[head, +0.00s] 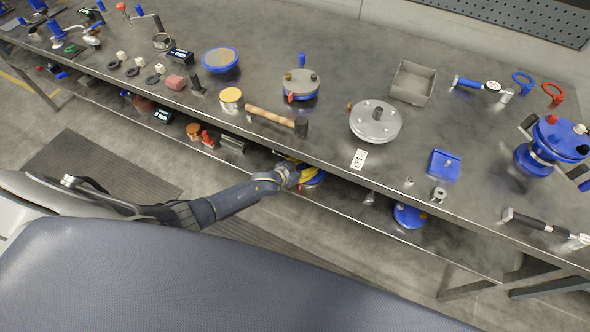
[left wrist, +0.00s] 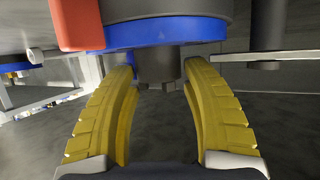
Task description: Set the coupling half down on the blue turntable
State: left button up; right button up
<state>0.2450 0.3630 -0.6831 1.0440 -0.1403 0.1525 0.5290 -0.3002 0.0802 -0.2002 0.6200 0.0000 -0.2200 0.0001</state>
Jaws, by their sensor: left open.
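The left gripper (head: 304,173) reaches in under the bench's front edge, small and partly hidden in the head view. In the left wrist view its yellow fingers (left wrist: 160,88) are open, one on each side of a dark grey notched piece that looks like the coupling half (left wrist: 157,66). This piece meets the face of a blue disc (left wrist: 165,32), probably the blue turntable, which has a dark grey body and a red block beside it. A gap shows between each finger and the piece. A blue edge (head: 315,181) shows beside the gripper in the head view. The right gripper is out of view.
The bench top (head: 330,210) overhangs the lower shelf. A hammer (head: 275,119) and a round grey plate (head: 375,121) lie near its front edge. Another blue round item (head: 410,216) stands on the shelf to the right. A dark post (left wrist: 267,35) stands right of the fingers.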

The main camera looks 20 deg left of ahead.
pick_arm(q)
jog(key=v, duration=1.1)
jog(key=s+a+f+n+g+y, duration=0.1)
jog(key=s+a+f+g+y, duration=0.2)
jog(key=s+f, duration=0.8)
jog(key=s+a+f+n+g+y, duration=0.1)
jog(key=s+a+f+g+y, duration=0.15)
jog(key=s+f, duration=0.9)
jog(key=s+d+f+g, duration=0.1)
jog(key=s+f, duration=0.3)
jog(key=s, duration=0.5)
jog(key=s+d+f+g, duration=0.1)
jog(key=s+f, duration=0.3)
jog(key=s, duration=0.5)
jog(key=s+d+f+g, duration=0.1)
jog(key=s+f+g, duration=0.2)
jog(key=s, duration=0.6)
notch_tip(320, 180, down, 2)
jog(key=shift+y, duration=0.35)
